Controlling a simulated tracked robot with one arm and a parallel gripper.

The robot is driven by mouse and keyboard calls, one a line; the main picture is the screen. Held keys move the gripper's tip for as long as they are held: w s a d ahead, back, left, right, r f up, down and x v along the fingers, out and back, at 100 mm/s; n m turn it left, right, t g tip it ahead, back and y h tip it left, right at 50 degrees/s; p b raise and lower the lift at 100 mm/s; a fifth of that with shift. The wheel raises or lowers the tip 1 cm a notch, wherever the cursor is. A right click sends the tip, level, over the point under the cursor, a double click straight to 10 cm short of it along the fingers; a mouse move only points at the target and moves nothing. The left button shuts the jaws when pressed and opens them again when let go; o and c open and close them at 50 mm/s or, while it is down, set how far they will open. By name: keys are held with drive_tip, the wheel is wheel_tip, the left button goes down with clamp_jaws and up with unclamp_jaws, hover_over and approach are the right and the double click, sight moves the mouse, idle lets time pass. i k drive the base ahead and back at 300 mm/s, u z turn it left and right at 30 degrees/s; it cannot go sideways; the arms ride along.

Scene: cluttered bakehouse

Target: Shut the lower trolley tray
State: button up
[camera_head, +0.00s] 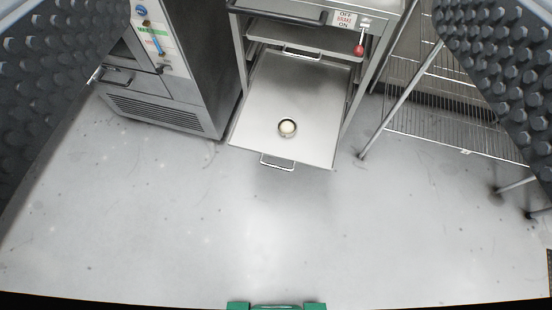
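The lower trolley tray (256,102) is pulled far out of the steel trolley (239,45) at the top middle. It is a flat metal sheet with a handle (277,163) on its front edge. A small round thing with a pale top (288,127) sits on it. Another tray (315,38) with its own handle (302,53) is above it, inside the trolley. My gripper's two dark studded fingers (276,80) stand wide apart at the left and right picture edges. Nothing is between them close up; the tray is farther off, apart from them.
A grey cabinet or oven (160,112) with a vented base stands left of the trolley. A wire rack (440,105) on legs stands at the right. A red-knobbed brake lever (359,48) is on the trolley's right front. The pale floor (200,220) before the tray is clear. A green-ended thing (238,305) shows at the bottom edge.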

sight(315, 94)
drive_tip(key=u, duration=1.65)
drive_tip(key=k, duration=0.8)
drive_tip(key=z, duration=1.55)
drive_tip(key=i, duration=1)
